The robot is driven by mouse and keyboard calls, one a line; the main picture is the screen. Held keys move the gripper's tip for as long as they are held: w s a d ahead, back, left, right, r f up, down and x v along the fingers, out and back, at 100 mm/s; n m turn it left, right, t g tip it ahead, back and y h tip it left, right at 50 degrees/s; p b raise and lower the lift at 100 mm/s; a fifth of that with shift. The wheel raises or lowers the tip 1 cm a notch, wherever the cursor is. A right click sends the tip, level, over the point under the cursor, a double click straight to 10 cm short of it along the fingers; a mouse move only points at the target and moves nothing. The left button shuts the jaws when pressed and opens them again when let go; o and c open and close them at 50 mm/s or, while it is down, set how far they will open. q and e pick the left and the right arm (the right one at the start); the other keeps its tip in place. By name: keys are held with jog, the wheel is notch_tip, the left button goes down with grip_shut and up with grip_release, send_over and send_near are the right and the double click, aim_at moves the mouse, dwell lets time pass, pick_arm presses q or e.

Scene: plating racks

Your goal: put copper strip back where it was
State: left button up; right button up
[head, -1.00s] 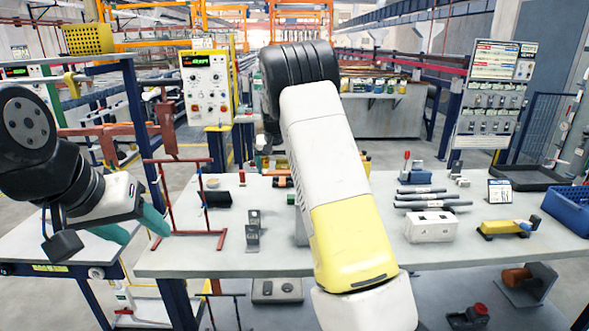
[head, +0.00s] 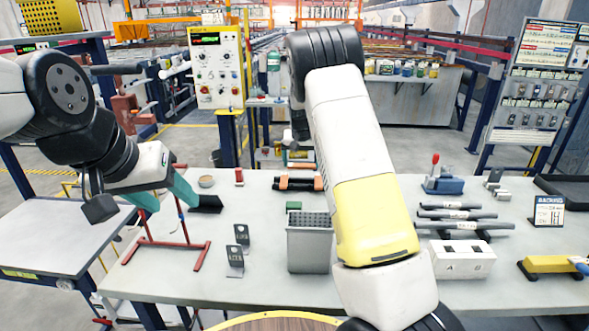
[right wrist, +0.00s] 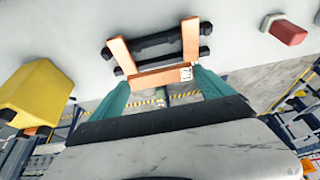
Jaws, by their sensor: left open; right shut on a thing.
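The copper strip (right wrist: 158,78), orange with a small printed label, spans between the teal fingertips of my right gripper (right wrist: 164,88) in the right wrist view. That gripper is shut on it. Just beyond it lies a stand of two black bars with orange end pieces (right wrist: 156,48); I cannot tell whether the strip touches it. The stand also shows at the back of the table in the head view (head: 299,184). My right gripper is mostly hidden behind my right arm there. My left gripper (head: 168,198) is open and empty near a red frame stand (head: 168,243).
A yellow-handled tool (head: 552,265) lies at right. A red block (right wrist: 288,32) stands beside the orange-ended stand.

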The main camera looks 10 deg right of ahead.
jog(key=shift+f, duration=2)
jog(key=shift+f, duration=0.35)
jog(key=o, duration=1.6)
